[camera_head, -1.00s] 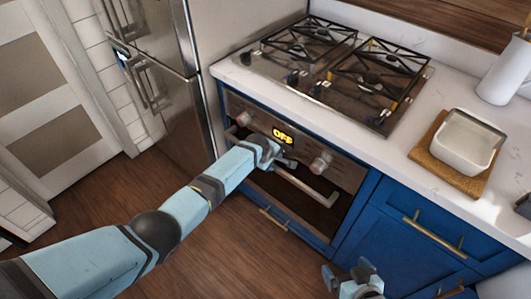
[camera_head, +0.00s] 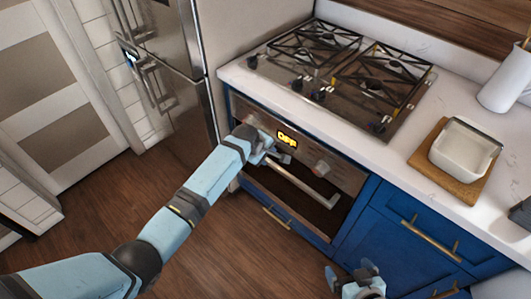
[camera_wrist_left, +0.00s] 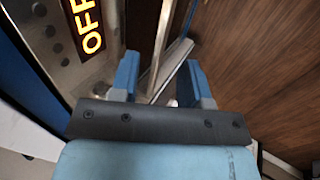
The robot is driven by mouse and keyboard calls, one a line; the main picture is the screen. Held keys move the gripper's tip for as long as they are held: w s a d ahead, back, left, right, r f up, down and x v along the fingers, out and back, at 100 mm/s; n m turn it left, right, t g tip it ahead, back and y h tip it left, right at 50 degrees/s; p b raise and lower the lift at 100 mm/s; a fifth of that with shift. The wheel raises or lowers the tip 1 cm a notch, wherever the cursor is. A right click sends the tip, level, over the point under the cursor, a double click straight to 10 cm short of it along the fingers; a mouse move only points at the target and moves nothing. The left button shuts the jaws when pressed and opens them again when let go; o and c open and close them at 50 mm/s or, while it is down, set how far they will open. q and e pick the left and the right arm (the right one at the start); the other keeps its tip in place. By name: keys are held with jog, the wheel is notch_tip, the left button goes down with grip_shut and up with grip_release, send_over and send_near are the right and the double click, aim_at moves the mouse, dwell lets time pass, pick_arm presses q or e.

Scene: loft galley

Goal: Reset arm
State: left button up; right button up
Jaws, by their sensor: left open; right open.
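My left gripper (camera_head: 272,155) is in front of the oven's control panel, near the left part of the oven handle (camera_head: 305,186). In the left wrist view my left gripper (camera_wrist_left: 162,78) has its two blue fingers apart, with the oven handle (camera_wrist_left: 172,64) visible beyond and between them. I cannot tell whether the fingers touch the handle. The oven display (camera_head: 287,138) reads OFF. My right gripper (camera_head: 352,271) is at the bottom of the head view, in front of the blue cabinets, open with nothing seen in it.
A gas cooktop (camera_head: 340,80) sits in the white counter above the oven. A white dish (camera_head: 464,150) stands on a wooden board (camera_head: 424,157) to the right, with a white pitcher (camera_head: 508,82) behind. A steel fridge (camera_head: 165,65) stands left. The wooden floor (camera_head: 215,255) is clear.

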pick_arm(q)
jog(key=s+a+f+m+t+p, duration=0.1)
jog(key=s+a+m+p, duration=0.2)
jog(key=s, duration=0.5)
jog(key=s+a+f+m+t+p, duration=0.1)
jog(key=s+a+m+t+p, duration=0.15)
jog(key=s, duration=0.55)
jog(key=s+a+r+m+t+p, duration=0.1)
jog(key=s+a+r+m, duration=0.3)
jog(key=s, duration=0.5)
jog(key=s+a+r+m+t+p, duration=0.2)
jog(key=s+a+r+m+p, duration=0.2)
jog(key=s, duration=0.6)
notch_tip(320, 180, up, 2)
jog(key=shift+a+r, duration=0.15)
jog(key=shift+a, duration=0.65)
